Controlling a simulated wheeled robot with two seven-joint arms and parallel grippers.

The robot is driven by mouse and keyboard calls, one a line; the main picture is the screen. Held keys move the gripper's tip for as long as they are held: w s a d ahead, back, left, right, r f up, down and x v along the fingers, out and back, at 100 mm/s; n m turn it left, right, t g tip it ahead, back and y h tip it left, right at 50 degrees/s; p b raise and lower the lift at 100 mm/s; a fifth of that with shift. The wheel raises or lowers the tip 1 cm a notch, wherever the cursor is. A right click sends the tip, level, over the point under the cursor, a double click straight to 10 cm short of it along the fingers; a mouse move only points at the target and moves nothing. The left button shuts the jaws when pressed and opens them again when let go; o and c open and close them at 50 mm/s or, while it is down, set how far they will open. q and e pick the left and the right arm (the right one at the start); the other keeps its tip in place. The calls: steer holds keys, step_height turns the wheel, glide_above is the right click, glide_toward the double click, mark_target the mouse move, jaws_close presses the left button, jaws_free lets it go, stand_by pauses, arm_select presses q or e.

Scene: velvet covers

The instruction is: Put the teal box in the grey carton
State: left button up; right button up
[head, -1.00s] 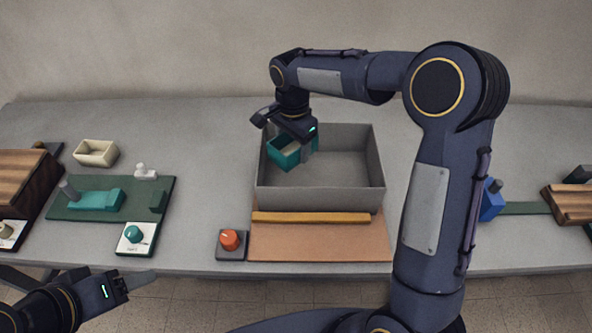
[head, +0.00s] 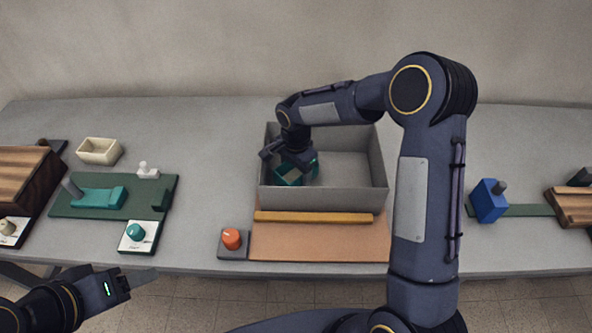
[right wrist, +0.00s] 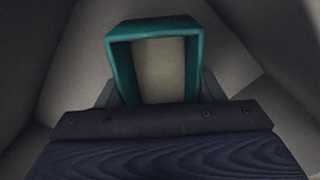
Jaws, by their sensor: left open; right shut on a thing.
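The teal box (head: 287,176) is an open box with a beige inside. It is in the left part of the grey carton (head: 325,201), below the rim. My right gripper (head: 297,170) reaches down into the carton and is shut on the teal box. In the right wrist view the teal box (right wrist: 151,30) sits between the fingers, with grey carton walls around it. Whether the box touches the carton floor cannot be told. My left gripper (head: 140,280) is open and empty at the front left, off the table's front edge.
An orange knob (head: 231,239) and a yellow bar (head: 312,217) are in front of the carton. A cream box (head: 99,151) and a green board (head: 88,208) with teal parts stand left. A blue block (head: 488,201) stands right. The table behind the cream box is clear.

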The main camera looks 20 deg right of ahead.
steer(key=shift+f, duration=0.25)
steer(key=o, duration=1)
steer(key=shift+r, duration=0.15)
